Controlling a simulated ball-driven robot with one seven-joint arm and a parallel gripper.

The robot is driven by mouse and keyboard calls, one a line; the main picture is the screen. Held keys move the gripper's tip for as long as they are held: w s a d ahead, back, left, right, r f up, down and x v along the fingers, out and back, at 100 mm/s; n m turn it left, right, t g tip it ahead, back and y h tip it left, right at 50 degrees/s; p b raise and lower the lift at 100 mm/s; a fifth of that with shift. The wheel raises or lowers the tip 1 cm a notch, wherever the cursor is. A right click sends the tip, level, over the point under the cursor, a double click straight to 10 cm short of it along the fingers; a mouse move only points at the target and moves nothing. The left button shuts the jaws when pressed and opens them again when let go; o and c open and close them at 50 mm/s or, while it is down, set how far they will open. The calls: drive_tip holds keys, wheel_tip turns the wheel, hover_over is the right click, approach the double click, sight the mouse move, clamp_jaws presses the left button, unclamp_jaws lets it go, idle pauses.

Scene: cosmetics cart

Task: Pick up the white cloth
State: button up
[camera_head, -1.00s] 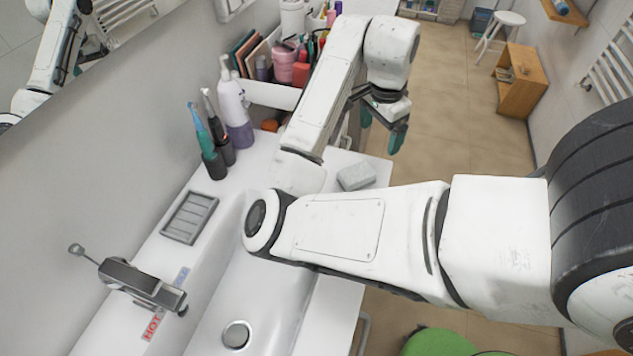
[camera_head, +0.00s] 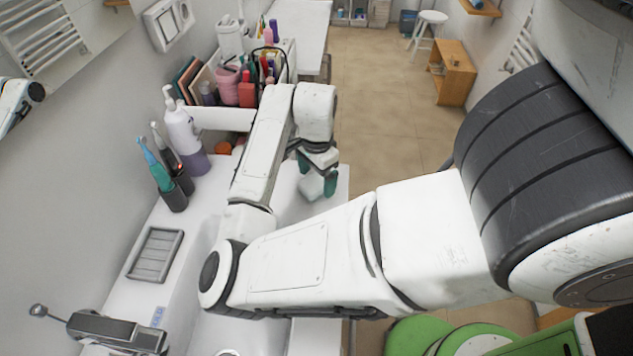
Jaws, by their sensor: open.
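A small whitish folded piece that looks like the white cloth (camera_head: 311,189) lies near the right front corner of the sink counter. My gripper (camera_head: 318,174) is open, with its teal fingertips pointing down just above and beside the cloth. One fingertip overlaps the cloth's right side in the picture. I cannot tell whether the fingers touch it. My arm crosses in front of the basin and hides part of the counter left of the cloth.
Electric toothbrushes (camera_head: 161,176) and a pump bottle (camera_head: 184,133) stand along the wall. A grey soap tray (camera_head: 155,255) lies beside the basin. A cart (camera_head: 222,118) full of cosmetics stands behind the counter. Open floor (camera_head: 385,120) lies to the right.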

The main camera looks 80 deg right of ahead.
drive_tip(key=shift+f, duration=0.95)
drive_tip(key=c, duration=1.2)
drive_tip(key=shift+r, duration=0.15)
drive_tip(key=shift+d+r, duration=0.1)
drive_tip(key=shift+r, duration=0.1)
wheel_tip(320, 180, up, 2)
drive_tip(key=shift+r+b, duration=0.1)
drive_tip(key=shift+b, duration=0.45)
drive_tip(key=s+a+r, duration=0.2)
drive_tip(key=s+r, duration=0.3)
drive_tip(key=s, duration=0.1)
drive_tip(key=s+a+r, duration=0.3)
drive_tip(key=s+r, duration=0.2)
drive_tip(key=s, duration=0.2)
drive_tip(key=shift+a+p, duration=0.25)
drive_tip(key=shift+p, duration=0.15)
